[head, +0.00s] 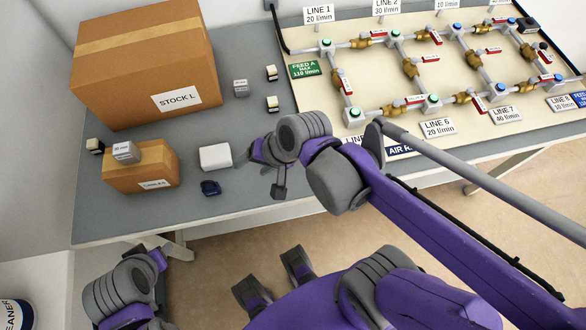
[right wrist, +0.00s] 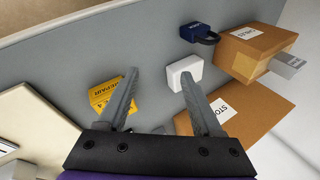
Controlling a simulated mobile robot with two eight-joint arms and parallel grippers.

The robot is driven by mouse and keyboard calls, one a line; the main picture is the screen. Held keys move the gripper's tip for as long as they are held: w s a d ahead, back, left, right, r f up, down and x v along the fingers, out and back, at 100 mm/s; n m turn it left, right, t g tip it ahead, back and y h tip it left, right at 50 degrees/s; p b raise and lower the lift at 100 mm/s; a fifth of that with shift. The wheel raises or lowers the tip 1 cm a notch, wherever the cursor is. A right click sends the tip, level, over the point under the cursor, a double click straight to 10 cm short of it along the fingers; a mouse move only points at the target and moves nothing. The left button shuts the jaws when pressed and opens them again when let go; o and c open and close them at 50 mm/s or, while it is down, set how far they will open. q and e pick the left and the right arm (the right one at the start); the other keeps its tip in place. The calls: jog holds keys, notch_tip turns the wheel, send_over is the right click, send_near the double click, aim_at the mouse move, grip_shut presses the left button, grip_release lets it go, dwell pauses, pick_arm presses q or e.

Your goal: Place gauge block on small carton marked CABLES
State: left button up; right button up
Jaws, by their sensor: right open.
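The small carton marked CABLES (head: 141,172) stands at the left front of the grey bench. A grey block with a small label, seemingly a gauge block (head: 126,152), rests on top of it, towards its back left. In the right wrist view the carton (right wrist: 252,50) shows at the upper right with the grey block (right wrist: 288,65) on it. A similar small grey block (head: 240,88) sits beside the large carton. My right gripper (right wrist: 160,75) is open and empty, right of the CABLES carton in the head view. My left gripper cannot be made out.
A white box (head: 215,157) and dark blue padlock (head: 210,188) lie between the carton and my right gripper. The large STOCK L carton (head: 145,60) stands behind. Small black-and-cream blocks (head: 272,104) are nearby. A pipe panel (head: 310,95) fills the right. A yellow REPAIR item (right wrist: 105,97) lies near one finger.

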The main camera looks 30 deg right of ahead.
jog(key=s+d+f+n+h, duration=0.1)
jog(key=d+n, duration=0.1)
jog(key=s+d+f+n+h, duration=0.1)
jog(key=s+d+n, duration=0.1)
jog(key=d+n, duration=0.1)
jog(key=s+d+f+n+h, duration=0.1)
jog(key=s+d+n+h, duration=0.1)
jog(key=shift+d+f+t, duration=0.1)
jog(key=shift+d+t, duration=0.2)
